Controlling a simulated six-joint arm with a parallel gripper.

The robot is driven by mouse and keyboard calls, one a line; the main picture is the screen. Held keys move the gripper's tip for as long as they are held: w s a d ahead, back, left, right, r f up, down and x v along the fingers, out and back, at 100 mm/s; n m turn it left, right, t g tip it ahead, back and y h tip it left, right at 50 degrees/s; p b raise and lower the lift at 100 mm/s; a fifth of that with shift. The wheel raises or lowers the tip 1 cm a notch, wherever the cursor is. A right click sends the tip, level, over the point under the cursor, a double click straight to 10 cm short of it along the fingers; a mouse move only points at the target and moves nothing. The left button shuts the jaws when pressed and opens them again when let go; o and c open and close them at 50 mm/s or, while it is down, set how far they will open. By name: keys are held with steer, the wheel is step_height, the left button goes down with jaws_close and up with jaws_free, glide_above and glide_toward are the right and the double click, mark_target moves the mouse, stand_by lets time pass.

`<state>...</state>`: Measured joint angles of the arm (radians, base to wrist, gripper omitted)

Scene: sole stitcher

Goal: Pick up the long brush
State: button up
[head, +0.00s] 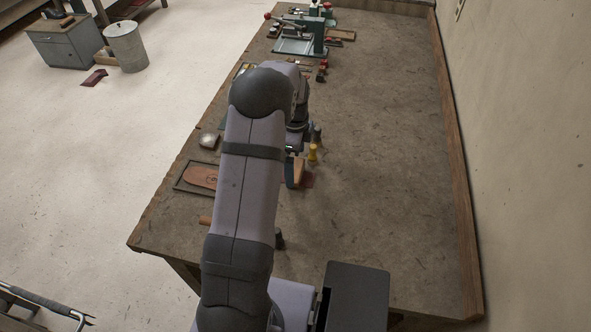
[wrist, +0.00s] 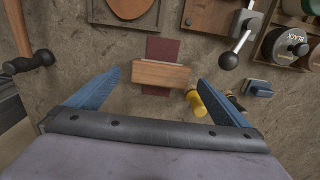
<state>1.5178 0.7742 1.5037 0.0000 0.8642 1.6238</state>
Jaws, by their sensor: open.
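A long wooden block, which I take to be the long brush (wrist: 160,75), lies across a dark red strip (wrist: 163,48) in the wrist view. Its bristles are not visible. My gripper (wrist: 160,77) is open, with one blue finger to the left of the brush and one to the right. Gaps show between the brush ends and the fingers, and nothing is held. In the head view the brush (head: 298,171) shows beside my arm, which hides most of my gripper.
A hammer (wrist: 30,62) is on the left. The bench's right side (head: 390,170) is clear.

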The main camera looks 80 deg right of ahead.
steer(key=shift+f+p, duration=0.35)
steer(key=shift+f, duration=1)
steer(key=shift+s, duration=0.1)
steer(key=c, duration=1.2)
steer(key=shift+r, duration=0.2)
